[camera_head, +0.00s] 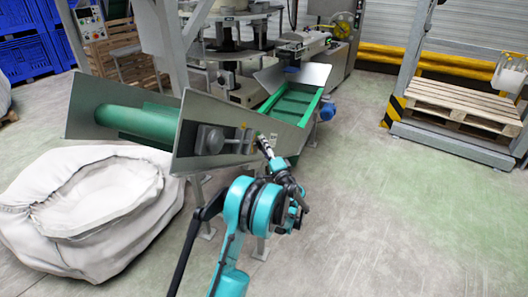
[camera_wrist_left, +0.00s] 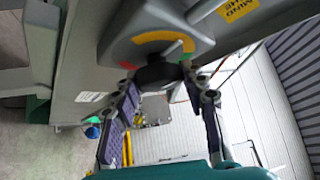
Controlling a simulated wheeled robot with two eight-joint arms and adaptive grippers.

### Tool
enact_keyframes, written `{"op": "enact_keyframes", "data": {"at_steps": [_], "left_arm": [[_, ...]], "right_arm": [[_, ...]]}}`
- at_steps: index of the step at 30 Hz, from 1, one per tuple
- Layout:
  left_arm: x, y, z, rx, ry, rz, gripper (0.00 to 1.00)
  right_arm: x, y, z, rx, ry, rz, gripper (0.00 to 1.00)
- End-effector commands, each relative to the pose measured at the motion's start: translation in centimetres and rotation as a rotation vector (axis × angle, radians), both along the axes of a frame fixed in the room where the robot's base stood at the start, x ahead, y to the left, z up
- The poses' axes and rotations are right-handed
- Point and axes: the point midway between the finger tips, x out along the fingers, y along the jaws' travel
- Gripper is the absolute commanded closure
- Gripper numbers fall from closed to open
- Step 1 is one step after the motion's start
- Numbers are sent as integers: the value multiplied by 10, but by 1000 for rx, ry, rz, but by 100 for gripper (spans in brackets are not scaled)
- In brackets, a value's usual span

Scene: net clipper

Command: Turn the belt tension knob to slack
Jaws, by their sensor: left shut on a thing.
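The belt tension knob (camera_wrist_left: 158,74) is dark and round. It sits on a grey housing (camera_wrist_left: 125,48) with a curved green, yellow and red scale in the left wrist view. My left gripper (camera_wrist_left: 160,80) is shut on the knob, with a finger on either side of it. In the head view my left gripper (camera_head: 262,143) is at the right end of the conveyor's grey side plate (camera_head: 185,160). The knob is too small or hidden to tell there. My right gripper is not in view.
A green conveyor belt (camera_head: 295,103) runs behind the side plate. A big white sack (camera_head: 85,215) stands at the left. A wooden pallet (camera_head: 460,105) sits in a frame with yellow-black edges at the right. The floor (camera_head: 420,220) at the right is clear.

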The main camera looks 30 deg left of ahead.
Motion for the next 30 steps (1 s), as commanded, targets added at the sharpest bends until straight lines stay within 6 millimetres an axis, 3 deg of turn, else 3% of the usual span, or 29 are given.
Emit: {"op": "enact_keyframes", "data": {"at_steps": [6,22,23,25,30], "left_arm": [[0,1,-3,6,-70,2,86],[-1,1,-1,9,-96,2,86],[-1,1,-1,10,-95,3,55],[-1,1,-1,10,-95,3,37],[0,1,-1,10,-94,2,36]], "right_arm": [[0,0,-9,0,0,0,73],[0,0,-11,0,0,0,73],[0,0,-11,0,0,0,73],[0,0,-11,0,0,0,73],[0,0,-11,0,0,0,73]]}}
